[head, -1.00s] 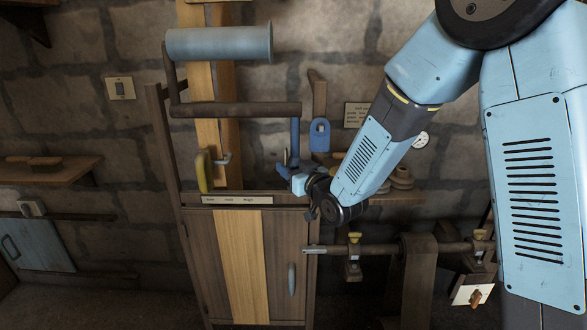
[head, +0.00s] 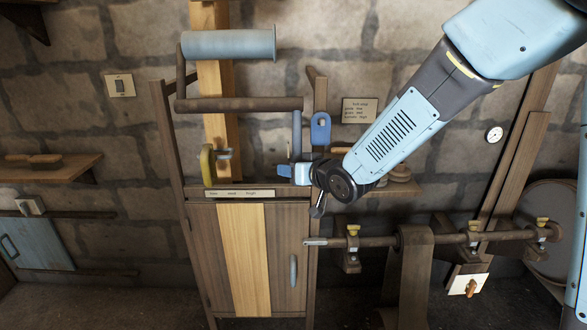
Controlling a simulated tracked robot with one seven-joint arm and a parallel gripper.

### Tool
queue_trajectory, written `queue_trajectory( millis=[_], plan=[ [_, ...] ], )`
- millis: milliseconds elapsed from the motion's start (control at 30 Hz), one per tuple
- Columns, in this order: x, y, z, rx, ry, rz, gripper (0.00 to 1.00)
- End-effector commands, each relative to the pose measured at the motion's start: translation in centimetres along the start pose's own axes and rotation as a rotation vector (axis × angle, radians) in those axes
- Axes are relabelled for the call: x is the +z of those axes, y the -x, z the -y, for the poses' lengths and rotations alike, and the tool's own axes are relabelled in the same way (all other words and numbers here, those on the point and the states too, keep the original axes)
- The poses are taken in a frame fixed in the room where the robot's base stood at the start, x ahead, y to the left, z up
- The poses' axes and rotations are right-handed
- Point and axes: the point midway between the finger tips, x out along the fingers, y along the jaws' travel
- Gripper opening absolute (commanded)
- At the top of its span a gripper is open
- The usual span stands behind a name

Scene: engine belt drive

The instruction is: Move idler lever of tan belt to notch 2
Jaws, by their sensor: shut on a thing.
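A light wood-coloured belt (head: 217,100) runs upright, with a grey-blue roller (head: 228,44) across it at the top. The roller sits on a brown crank frame (head: 235,104). A dark blue upright lever (head: 297,130) stands at the frame's right end. My gripper (head: 290,172) is at the lever's lower end, coming in from the right, shut on a small blue part there that I take for the lever's handle (head: 284,171). My fingers and wrist hide most of the grip. I cannot make out any notches or which one the lever is in.
A label strip (head: 240,193) tops the wooden cabinet (head: 202,250) below. A blue plate with a hole (head: 320,131) stands just right of the lever. A yellow piece (head: 207,165) is left of it. A brown shaft (head: 380,241) runs rightward below my wrist.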

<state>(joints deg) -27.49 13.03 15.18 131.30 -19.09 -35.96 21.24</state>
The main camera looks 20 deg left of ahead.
Motion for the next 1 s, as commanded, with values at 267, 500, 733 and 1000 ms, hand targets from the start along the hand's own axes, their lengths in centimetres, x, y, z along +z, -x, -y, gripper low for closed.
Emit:
queue_trajectory(
  millis=[267,500,733,1000],
  plan=[
    [-0.1,0.5,0.2,0.003,-0.015,0.024,0.0],
    [-0.1,0.5,0.2,0.003,-0.015,0.023,0.44],
    [0.0,0.5,0.2,0.003,-0.015,0.024,0.44],
    [-0.1,2.6,0.1,0.004,-0.013,0.022,0.44]
  ],
)
